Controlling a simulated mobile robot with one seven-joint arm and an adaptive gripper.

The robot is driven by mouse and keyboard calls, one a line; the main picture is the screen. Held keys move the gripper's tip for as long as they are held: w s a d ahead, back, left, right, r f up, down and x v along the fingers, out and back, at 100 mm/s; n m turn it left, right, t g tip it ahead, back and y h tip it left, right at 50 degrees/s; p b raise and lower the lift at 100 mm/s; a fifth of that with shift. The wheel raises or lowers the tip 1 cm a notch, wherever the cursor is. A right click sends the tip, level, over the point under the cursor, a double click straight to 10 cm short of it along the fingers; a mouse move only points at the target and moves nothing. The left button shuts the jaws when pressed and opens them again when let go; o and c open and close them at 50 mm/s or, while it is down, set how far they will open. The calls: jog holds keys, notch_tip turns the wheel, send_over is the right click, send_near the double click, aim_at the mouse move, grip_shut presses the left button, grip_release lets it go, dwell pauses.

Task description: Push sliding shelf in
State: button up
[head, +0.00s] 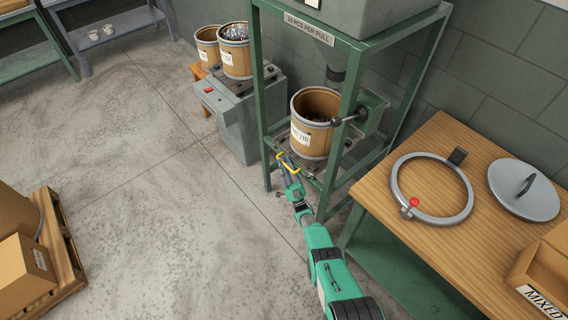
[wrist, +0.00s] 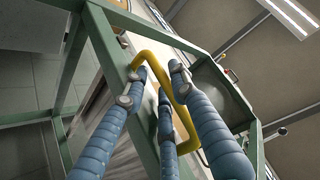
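The sliding shelf (head: 347,165) is a metal plate inside the green frame stand, with a yellow handle (head: 286,160) at its front. A cardboard drum (head: 306,145) with a white label stands upright on it. My gripper (head: 285,165) is at the handle, low at the front of the stand. In the wrist view, the blue ribbed fingers (wrist: 163,80) reach around the yellow handle (wrist: 160,63), with visible gaps between the fingers. The handle passes between them; contact is unclear. The fingers do not look clamped on it.
A wooden table (head: 429,187) with a ring (head: 397,183) and a round lid (head: 524,190) stands right of my arm. Two drums (head: 236,58) stand on and behind a grey machine (head: 232,115) at left. The floor left of my arm is clear up to a pallet (head: 60,250).

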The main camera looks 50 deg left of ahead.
dwell(0.3)
jog(key=v, duration=0.7)
jog(key=shift+d+f, duration=0.1)
jog(key=shift+d, duration=0.05)
